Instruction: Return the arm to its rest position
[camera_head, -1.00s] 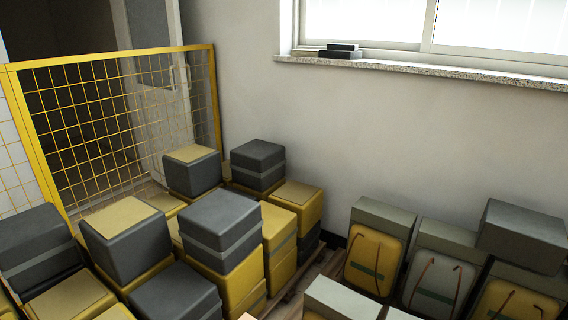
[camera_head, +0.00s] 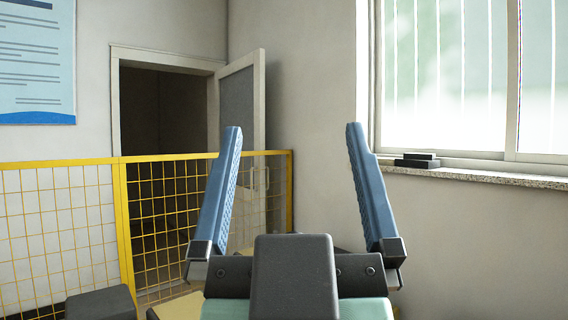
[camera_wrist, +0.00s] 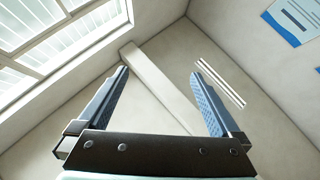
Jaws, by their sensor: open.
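My gripper (camera_head: 290,140) stands upright in the lower middle of the head view, its two blue ribbed fingers spread wide apart with nothing between them. Behind it are the plain wall, the open door and the yellow fence. In the wrist view my gripper (camera_wrist: 163,85) also shows both fingers apart and empty. That camera looks up at the ceiling, a pale beam (camera_wrist: 158,88) and the window (camera_wrist: 55,55). The rest of my arm is mostly out of sight.
A yellow mesh fence (camera_head: 125,210) runs across the left, in front of an open door (camera_head: 240,105). A window sill (camera_head: 480,177) with small dark blocks (camera_head: 417,160) is at the right. A dark box top (camera_head: 100,303) shows at lower left. The air around the fingers looks clear.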

